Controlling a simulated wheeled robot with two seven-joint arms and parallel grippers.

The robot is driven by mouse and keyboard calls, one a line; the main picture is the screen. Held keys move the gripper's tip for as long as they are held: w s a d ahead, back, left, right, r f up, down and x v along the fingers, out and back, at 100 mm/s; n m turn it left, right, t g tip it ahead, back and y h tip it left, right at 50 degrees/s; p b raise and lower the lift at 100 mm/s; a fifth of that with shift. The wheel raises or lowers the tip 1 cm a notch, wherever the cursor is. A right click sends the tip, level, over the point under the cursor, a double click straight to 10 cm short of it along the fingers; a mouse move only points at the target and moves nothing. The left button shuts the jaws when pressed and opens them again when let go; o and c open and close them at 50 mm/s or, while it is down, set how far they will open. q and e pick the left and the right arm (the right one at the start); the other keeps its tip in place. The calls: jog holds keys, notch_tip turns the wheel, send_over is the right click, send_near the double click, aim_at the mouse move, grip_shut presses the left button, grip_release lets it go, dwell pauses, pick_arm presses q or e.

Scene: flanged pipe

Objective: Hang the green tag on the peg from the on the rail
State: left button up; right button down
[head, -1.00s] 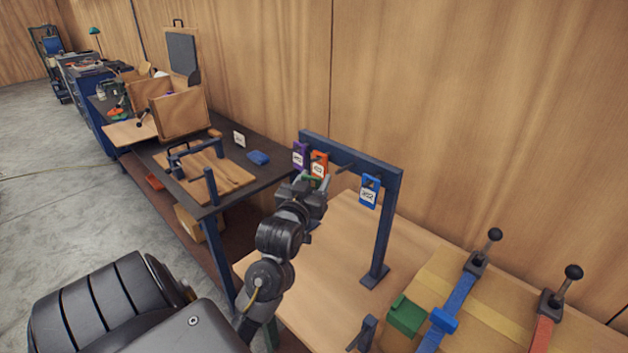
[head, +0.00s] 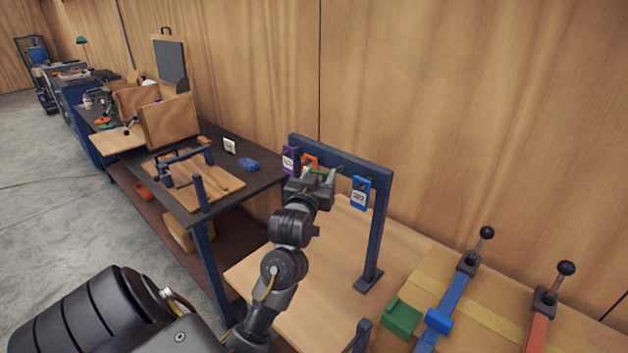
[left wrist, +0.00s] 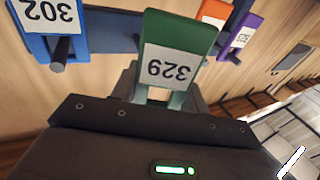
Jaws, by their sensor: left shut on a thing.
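The green tag (left wrist: 175,45), with a white label reading 329, is between the fingers of my left gripper (head: 316,180); the left wrist view shows it upside down. The blue-grey rail (head: 345,158) stands upright on the bench, and the gripper is in front of its middle. A purple tag (head: 290,158) and an orange tag (head: 311,160) hang left of the held tag, and a blue tag (head: 360,192) hangs right. The peg behind the green tag is mostly hidden, so I cannot tell whether they touch.
The wooden bench top (head: 300,290) is clear beneath the rail. A green block (head: 401,316) and clamps with blue (head: 455,290) and red bars lie at the right. A dark table (head: 260,178) with a wooden board stands at the left.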

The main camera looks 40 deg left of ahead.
pick_arm(q)
jog(key=w+b, duration=0.2)
jog(key=w, duration=0.3)
jog(key=shift+w+a, duration=0.15)
dwell(0.4)
